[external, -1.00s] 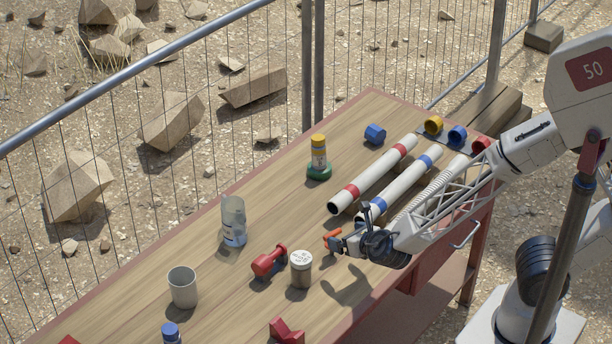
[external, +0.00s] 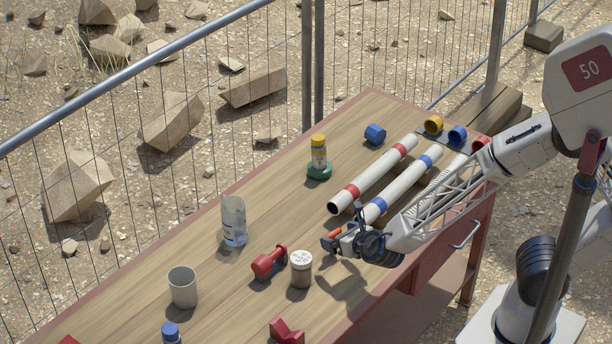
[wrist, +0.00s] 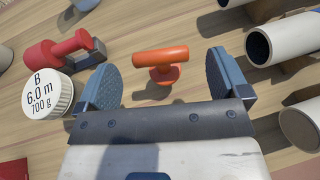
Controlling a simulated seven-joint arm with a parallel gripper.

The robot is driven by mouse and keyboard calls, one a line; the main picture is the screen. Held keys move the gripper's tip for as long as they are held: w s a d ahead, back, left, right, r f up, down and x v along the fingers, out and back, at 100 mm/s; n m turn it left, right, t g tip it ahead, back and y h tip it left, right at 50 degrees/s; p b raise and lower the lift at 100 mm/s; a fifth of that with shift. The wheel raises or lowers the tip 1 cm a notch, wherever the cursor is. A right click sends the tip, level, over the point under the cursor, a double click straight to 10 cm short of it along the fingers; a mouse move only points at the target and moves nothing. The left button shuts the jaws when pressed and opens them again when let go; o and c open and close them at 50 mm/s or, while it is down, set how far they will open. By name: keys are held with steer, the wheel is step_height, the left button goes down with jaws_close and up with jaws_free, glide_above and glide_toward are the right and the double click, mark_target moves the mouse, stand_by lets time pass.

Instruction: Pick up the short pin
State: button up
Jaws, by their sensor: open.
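An orange T-shaped pin (wrist: 160,57), which looks like the short pin, stands on the wooden table with its bar across the top and a round collar below. In the wrist view it lies between and just beyond the two fingertips of my gripper (wrist: 162,80), with a gap on both sides. My gripper is open and empty. In the external view my gripper (external: 340,240) is low over the table, and its fingers partly hide the orange pin.
A white-lidded jar (external: 301,269) marked "B 6.0 m 700 g" and a red piece (external: 269,262) in a dark holder stand close on the left. White tubes with red (external: 372,176) and blue (external: 400,187) bands lie to the right. A grey cup (external: 183,287) stands farther left.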

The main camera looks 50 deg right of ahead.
mark_target(333, 233)
steer(key=shift+w, duration=0.1)
steer(key=shift+x, duration=2.55)
steer(key=shift+r, duration=0.15)
steer(key=c, duration=1)
steer(key=shift+c, duration=0.2)
steer(key=shift+r, duration=0.15)
steer(key=shift+r, duration=1.7)
steer(key=s+d, duration=0.2)
steer(key=s, duration=0.5)
steer(key=s+d+r, duration=0.1)
steer(key=s+d, duration=0.1)
steer(key=s, duration=0.6)
steer(key=shift+s+d, duration=0.15)
steer(key=shift+d, duration=0.15)
steer(key=shift+r, duration=0.15)
